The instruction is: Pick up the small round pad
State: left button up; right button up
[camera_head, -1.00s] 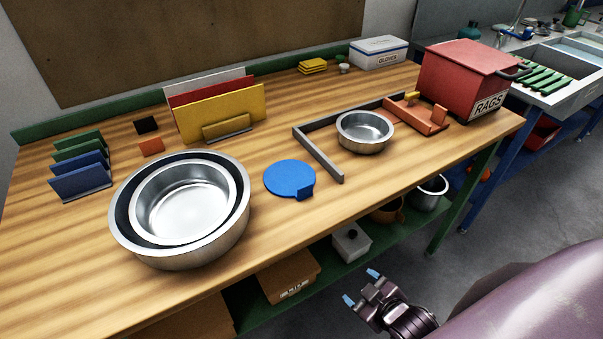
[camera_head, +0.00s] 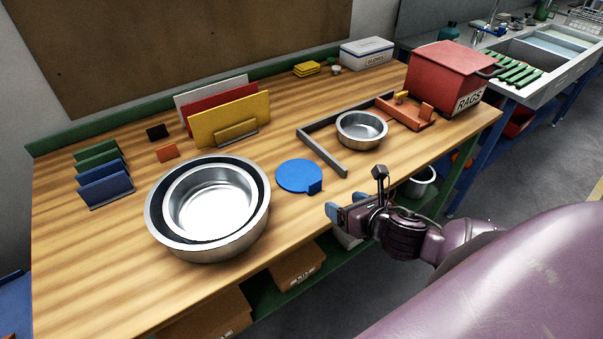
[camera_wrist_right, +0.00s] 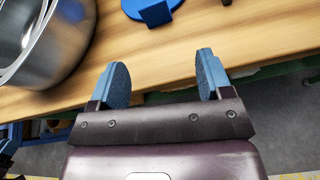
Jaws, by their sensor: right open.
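The small round pad (camera_head: 299,176) is a flat blue disc with an upright blue tab at its front right edge. It lies on the wooden bench, right of the nested metal pots. It also shows, partly cut off, at the top of the right wrist view (camera_wrist_right: 147,9). My right gripper (camera_head: 332,208) is open and empty, near the bench's front edge, to the front right of the pad and apart from it. Its two blue fingertips (camera_wrist_right: 161,72) show with a gap between them in the right wrist view.
Nested metal pots (camera_head: 256,227) stand left of the pad. A grey angled rail (camera_head: 325,155) and a small metal pan (camera_head: 362,128) are behind and right of it. A red rags box (camera_head: 440,77) stands at the right end. The bench's front middle is clear.

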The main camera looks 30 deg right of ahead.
aim_at(316, 187)
jog(key=w, duration=0.2)
jog(key=w+n, duration=0.1)
jog(key=w, duration=0.1)
jog(key=w+f+n, duration=0.1)
jog(key=w, duration=0.1)
jog(key=shift+a+f, duration=0.1)
jog(key=shift+a, duration=0.05)
jog(key=x, duration=0.4)
jog(key=shift+a, duration=0.2)
jog(key=shift+w+f, duration=0.15)
jog(key=shift+w, duration=0.2)
pick_arm(q)
jog(key=shift+w+r, duration=0.15)
jog(key=shift+r, duration=0.1)
pick_arm(e)
jog(key=shift+c, duration=0.9)
jog(key=c, duration=0.8)
